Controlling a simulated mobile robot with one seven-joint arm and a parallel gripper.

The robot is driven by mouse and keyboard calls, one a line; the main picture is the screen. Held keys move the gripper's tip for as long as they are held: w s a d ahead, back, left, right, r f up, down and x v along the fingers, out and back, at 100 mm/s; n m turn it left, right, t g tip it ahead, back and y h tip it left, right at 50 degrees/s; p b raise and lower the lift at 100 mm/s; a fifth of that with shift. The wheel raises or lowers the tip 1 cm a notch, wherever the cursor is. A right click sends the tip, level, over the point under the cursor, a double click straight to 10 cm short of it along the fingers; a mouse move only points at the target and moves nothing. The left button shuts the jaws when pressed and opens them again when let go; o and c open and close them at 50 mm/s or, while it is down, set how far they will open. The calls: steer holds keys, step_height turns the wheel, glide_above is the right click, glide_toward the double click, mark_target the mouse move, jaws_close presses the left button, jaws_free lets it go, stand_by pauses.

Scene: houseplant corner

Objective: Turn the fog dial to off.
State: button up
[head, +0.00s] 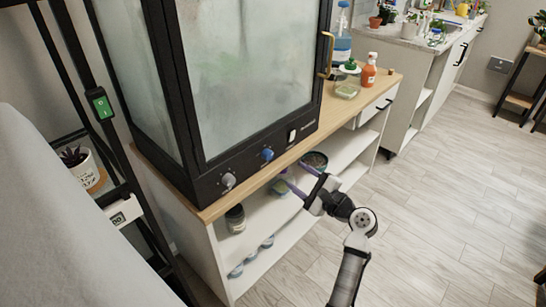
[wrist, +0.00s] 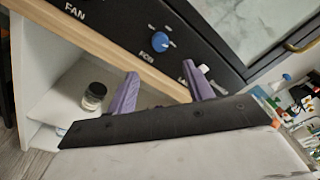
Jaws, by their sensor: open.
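The fog dial (head: 267,154) is a blue knob on the black front panel of the glass cabinet. In the wrist view the blue fog dial (wrist: 161,40) sits above the label "FOG", with small marks around it; its exact setting is too small to read. My gripper (head: 292,172) has two purple fingers, spread apart and empty, in front of and below the panel. In the wrist view my gripper (wrist: 161,70) points toward the dial, which lies just beyond and between the fingertips, not touched.
A grey fan dial (head: 228,180) is left of the fog dial, and a white switch (head: 292,135) is right. The cabinet (head: 245,75) has fogged glass and stands on a wooden-topped shelf unit (head: 205,212). A jar (head: 235,218) stands below. Floor to the right is clear.

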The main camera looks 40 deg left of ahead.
mark_target(270, 157)
steer(key=a, duration=0.3)
steer(key=w+a+p, duration=0.1)
steer(key=a, duration=0.7)
steer(key=shift+w+a+p, duration=0.15)
steer(key=shift+w+p, duration=0.15)
steer(key=shift+p, duration=0.05)
steer(key=shift+c, duration=0.4)
steer(key=c, duration=0.9)
